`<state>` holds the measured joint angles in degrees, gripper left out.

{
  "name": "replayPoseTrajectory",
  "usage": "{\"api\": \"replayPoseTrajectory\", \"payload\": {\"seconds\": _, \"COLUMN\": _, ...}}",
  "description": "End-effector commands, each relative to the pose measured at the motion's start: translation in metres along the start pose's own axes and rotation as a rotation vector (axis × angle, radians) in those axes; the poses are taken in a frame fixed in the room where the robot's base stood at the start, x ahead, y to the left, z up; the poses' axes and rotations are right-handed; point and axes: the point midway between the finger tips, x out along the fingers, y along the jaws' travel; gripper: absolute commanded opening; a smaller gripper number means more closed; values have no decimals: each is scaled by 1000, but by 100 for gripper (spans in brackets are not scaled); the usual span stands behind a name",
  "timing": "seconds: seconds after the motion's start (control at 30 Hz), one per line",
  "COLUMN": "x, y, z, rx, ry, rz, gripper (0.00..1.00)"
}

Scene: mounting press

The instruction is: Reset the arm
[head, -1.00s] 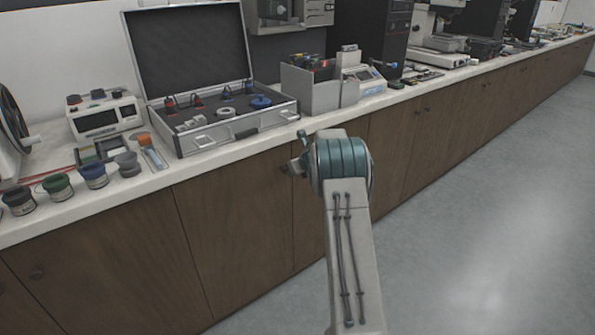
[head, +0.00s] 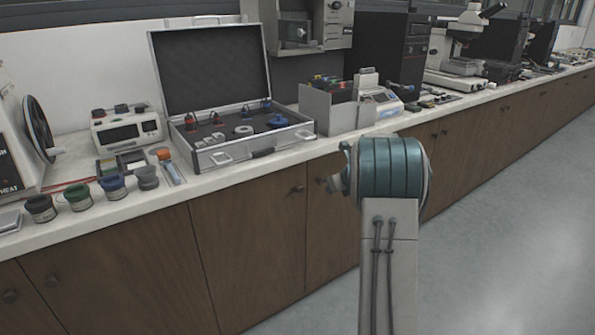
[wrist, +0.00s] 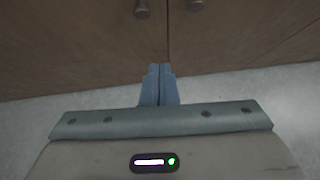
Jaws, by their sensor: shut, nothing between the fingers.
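My gripper (wrist: 159,86) shows in the wrist view with its two blue-grey fingers together and nothing between them. It hangs in front of the brown cabinet doors (wrist: 85,45), above the grey floor (wrist: 285,95). Two door knobs show at the top of that view. In the head view my arm rises at the lower right, with a teal-banded joint in front of the cabinets. My gripper itself is hidden in the head view.
The white counter (head: 190,190) carries an open silver case (head: 240,150), several small jars (head: 112,185), a white device with a display (head: 127,130), a grey bin (head: 330,112) and microscopes (head: 465,45). The floor (head: 500,240) at right is clear.

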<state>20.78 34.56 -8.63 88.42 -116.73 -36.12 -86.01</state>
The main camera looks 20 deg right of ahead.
Motion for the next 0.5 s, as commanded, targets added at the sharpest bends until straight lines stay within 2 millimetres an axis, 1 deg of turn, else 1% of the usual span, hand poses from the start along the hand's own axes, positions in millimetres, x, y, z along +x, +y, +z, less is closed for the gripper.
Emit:
{"api": "replayPoseTrajectory", "payload": {"seconds": 0.07, "x": -1, "y": 0, "z": 0, "rx": 2, "ry": -1, "rz": -1, "gripper": 0}}
{"api": "replayPoseTrajectory", "payload": {"seconds": 0.13, "x": -6, "y": 1, "z": 6, "rx": 24, "ry": -14, "rz": -9, "gripper": 0}}
{"api": "replayPoseTrajectory", "payload": {"seconds": 0.17, "x": -10, "y": 3, "z": 12, "rx": 44, "ry": -25, "rz": -17, "gripper": 0}}
{"api": "replayPoseTrajectory", "payload": {"seconds": 0.23, "x": -25, "y": 8, "z": 31, "rx": 129, "ry": -70, "rz": -45, "gripper": 0}}
{"api": "replayPoseTrajectory", "payload": {"seconds": 0.27, "x": -34, "y": 10, "z": 41, "rx": 180, "ry": -96, "rz": -61, "gripper": 0}}
{"api": "replayPoseTrajectory", "payload": {"seconds": 0.3, "x": -48, "y": 15, "z": 56, "rx": 263, "ry": -136, "rz": -83, "gripper": 0}}
{"api": "replayPoseTrajectory", "payload": {"seconds": 0.37, "x": -72, "y": 22, "z": 78, "rx": 418, "ry": -202, "rz": -119, "gripper": 0}}
{"api": "replayPoseTrajectory", "payload": {"seconds": 0.4, "x": -90, "y": 27, "z": 92, "rx": 531, "ry": -248, "rz": -142, "gripper": 0}}
{"api": "replayPoseTrajectory", "payload": {"seconds": 0.47, "x": -116, "y": 34, "z": 106, "rx": 710, "ry": -310, "rz": -174, "gripper": 0}}
{"api": "replayPoseTrajectory", "payload": {"seconds": 0.5, "x": -134, "y": 40, "z": 113, "rx": 830, "ry": -348, "rz": -191, "gripper": 0}}
